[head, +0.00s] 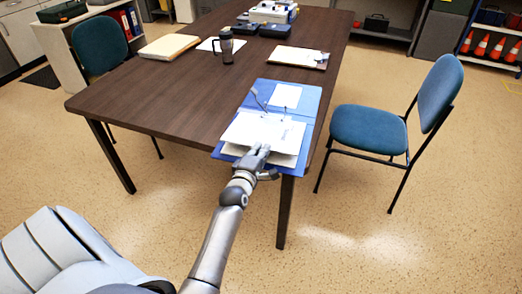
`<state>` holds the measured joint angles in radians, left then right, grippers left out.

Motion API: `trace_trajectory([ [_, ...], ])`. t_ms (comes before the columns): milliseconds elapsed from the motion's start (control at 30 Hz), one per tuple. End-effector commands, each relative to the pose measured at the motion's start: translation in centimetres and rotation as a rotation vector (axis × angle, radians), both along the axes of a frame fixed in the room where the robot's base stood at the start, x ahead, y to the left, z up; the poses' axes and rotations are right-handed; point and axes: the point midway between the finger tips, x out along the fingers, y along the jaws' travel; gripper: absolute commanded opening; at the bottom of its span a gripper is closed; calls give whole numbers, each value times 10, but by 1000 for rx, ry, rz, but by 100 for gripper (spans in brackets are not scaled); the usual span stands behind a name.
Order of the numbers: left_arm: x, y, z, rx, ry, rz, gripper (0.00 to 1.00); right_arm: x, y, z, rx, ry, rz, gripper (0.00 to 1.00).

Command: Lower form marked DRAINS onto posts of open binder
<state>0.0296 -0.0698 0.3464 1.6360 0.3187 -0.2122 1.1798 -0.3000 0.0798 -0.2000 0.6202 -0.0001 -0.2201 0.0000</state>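The blue binder (313,103) lies open at the near right corner of the dark table. Thin metal posts (257,98) stand up near its middle. A white form (250,128) is over the near half, its near edge apparently raised above the paper stack (287,159) in the binder. Its marking is too small to read. My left gripper (259,154) is at the form's near edge and appears shut on it. Whether the posts pass through the form's holes I cannot tell. My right gripper is not in view.
A blue chair (370,129) stands right of the binder. The table's left middle is clear.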

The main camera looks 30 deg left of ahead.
Motion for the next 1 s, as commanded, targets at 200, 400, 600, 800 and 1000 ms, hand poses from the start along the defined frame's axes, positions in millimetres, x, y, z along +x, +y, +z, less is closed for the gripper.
trace_trajectory([
  [200, 0, 0, 1, 1, -2, 0, 22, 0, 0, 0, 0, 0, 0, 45],
  [400, 0, 0, 1, 0, -1, 0, 30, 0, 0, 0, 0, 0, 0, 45],
  [600, -1, 0, 0, 0, 1, 0, 30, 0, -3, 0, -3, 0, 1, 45],
  [800, -19, -5, 2, -1, 1, 0, 30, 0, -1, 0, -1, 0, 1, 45],
  [1000, -55, -15, 6, 0, 1, 1, 30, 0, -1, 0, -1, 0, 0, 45],
])
